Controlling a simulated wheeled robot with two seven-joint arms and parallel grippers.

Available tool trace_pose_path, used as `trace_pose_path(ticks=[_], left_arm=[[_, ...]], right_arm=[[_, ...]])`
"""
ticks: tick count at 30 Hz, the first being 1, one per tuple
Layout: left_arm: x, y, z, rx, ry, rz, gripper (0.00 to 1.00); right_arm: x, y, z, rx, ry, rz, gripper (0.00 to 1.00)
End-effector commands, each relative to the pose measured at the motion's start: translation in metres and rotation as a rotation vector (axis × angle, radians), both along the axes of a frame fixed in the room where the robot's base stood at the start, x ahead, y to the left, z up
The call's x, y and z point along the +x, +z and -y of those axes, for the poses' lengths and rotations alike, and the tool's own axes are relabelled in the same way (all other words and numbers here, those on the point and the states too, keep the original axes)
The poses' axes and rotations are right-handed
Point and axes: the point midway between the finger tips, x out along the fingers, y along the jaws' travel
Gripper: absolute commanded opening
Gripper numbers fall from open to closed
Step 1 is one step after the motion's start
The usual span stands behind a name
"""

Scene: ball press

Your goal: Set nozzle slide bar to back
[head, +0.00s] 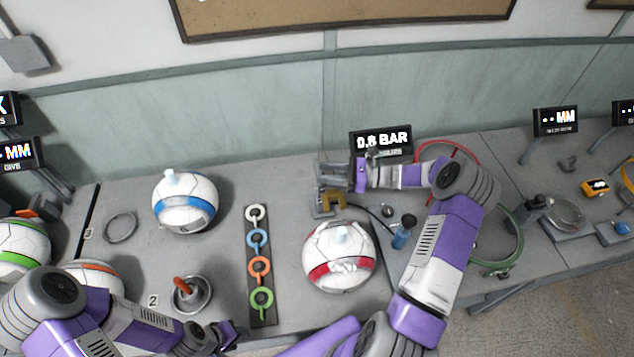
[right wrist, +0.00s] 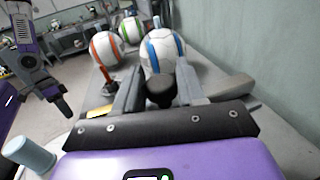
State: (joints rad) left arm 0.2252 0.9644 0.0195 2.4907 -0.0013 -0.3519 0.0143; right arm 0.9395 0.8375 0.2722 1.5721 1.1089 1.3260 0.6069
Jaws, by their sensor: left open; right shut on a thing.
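My right gripper (head: 335,172) is at the back of the table, below the 0.8 BAR display (head: 382,141). In the right wrist view its fingers (right wrist: 158,92) are shut on a dark rounded knob (right wrist: 160,90). A brass-coloured block (head: 331,199) sits just in front of the gripper, and part of it shows in the right wrist view (right wrist: 99,112). I cannot tell the nozzle slide bar's position, as the gripper covers that area. My left gripper (head: 222,337) is open and empty near the table's front edge; it also shows in the right wrist view (right wrist: 62,106).
A red-and-white ball (head: 338,268) stands in front of the brass block. A blue-and-white ball (head: 185,205) stands further left. A strip of coloured rings (head: 260,262) lies between them. A metal cup (head: 190,296) is near my left gripper.

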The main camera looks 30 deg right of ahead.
Motion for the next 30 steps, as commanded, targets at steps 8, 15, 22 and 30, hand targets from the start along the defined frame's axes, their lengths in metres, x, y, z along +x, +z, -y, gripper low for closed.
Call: trace_pose_path(ticks=[8,15,22,30], left_arm=[[0.000,0.000,0.000,0.000,-0.001,0.000,0.43],[0.000,0.000,0.000,0.000,-0.001,0.000,0.43],[0.000,0.000,0.000,0.000,-0.001,0.000,0.43],[0.000,-0.002,0.000,0.000,-0.001,0.000,0.43]], right_arm=[[0.001,0.001,0.009,-0.001,-0.018,0.001,0.00],[0.002,0.001,0.008,-0.001,-0.016,0.002,0.59],[0.001,0.000,0.007,-0.001,-0.012,0.001,0.59],[-0.013,0.000,0.030,-0.003,-0.016,-0.001,0.59]])
